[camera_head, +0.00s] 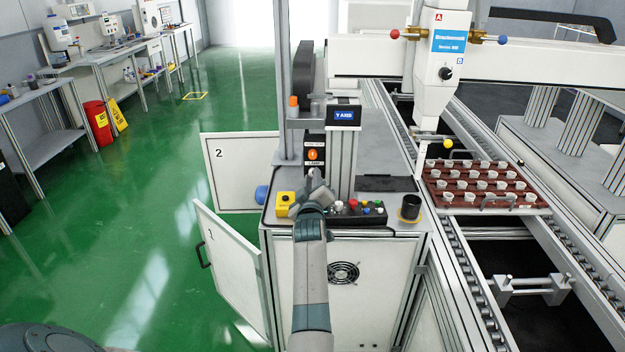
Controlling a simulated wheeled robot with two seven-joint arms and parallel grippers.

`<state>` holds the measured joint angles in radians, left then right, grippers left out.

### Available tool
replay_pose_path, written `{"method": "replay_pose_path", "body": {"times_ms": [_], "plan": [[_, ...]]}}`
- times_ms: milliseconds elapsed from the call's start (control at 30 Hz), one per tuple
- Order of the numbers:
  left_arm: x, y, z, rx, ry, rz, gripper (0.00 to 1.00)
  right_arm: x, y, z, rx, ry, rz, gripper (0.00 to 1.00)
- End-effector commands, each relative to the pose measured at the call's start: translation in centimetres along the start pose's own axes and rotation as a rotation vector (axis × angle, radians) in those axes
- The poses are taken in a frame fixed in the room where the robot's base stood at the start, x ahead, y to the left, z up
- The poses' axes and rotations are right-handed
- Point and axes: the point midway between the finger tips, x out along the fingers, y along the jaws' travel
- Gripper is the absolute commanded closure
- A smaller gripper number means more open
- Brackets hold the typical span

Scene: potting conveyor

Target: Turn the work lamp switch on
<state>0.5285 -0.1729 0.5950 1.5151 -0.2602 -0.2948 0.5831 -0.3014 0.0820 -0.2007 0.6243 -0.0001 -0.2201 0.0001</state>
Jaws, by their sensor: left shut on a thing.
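The work lamp switch box (315,141) is a narrow black panel with white lettering and a lit orange part, standing on the cabinet in front of the post. My left gripper (316,174) reaches up from the bottom of the view to the lower end of this panel. Its jaws are shut at the panel's lower front, on what appears to be the switch; the fingers hide the part they hold. I cannot tell which way the switch is set. My right gripper is not in view.
Close to the left gripper are a yellow button box (285,203) and a black control panel (357,213) with coloured knobs. A display (343,115) is above right. A brown tray (450,205) of pots sits on the conveyor. Cabinet doors (228,262) hang open at left.

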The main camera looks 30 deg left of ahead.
Motion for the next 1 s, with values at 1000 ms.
{"method": "replay_pose_path", "body": {"times_ms": [1000], "plan": [[0.0,0.0,-0.1,0.789,0.001,0.001,1.00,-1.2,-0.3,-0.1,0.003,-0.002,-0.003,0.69]]}}
